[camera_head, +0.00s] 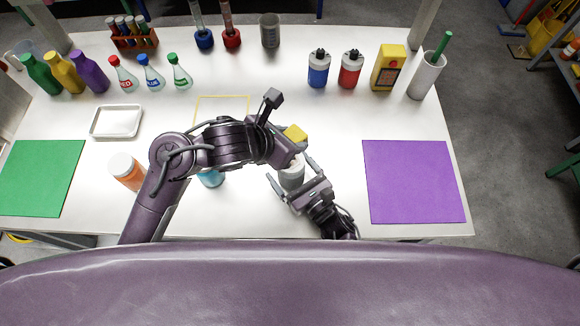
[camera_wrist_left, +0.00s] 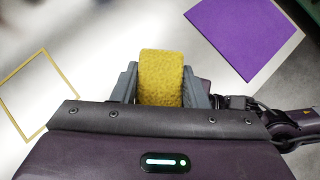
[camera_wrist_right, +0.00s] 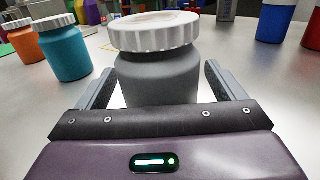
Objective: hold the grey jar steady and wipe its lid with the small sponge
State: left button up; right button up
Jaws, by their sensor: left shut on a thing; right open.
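The grey jar (camera_wrist_right: 157,82) with a white ridged lid (camera_wrist_right: 153,36) stands upright between the fingers of my right gripper (camera_wrist_right: 157,90). Gaps show between the jar and both fingers, so this gripper is open around it. In the head view the jar (camera_head: 291,178) is partly hidden by my arms. My left gripper (camera_wrist_left: 160,88) is shut on the small yellow sponge (camera_wrist_left: 161,75). In the head view the sponge (camera_head: 296,132) is held above the table, just beyond the jar. Whether it touches the lid cannot be seen.
An orange jar (camera_head: 127,171) and a teal jar (camera_wrist_right: 62,50) stand to the left. A yellow outlined square (camera_head: 222,97) lies behind my left arm. A purple mat (camera_head: 414,181) is at right, a green mat (camera_head: 42,178) at left. Bottles and a white tray (camera_head: 117,121) stand farther back.

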jog(key=shift+w+a, duration=0.1)
jog(key=shift+w, duration=0.05)
jog(key=c, duration=1.1)
dwell(1.0)
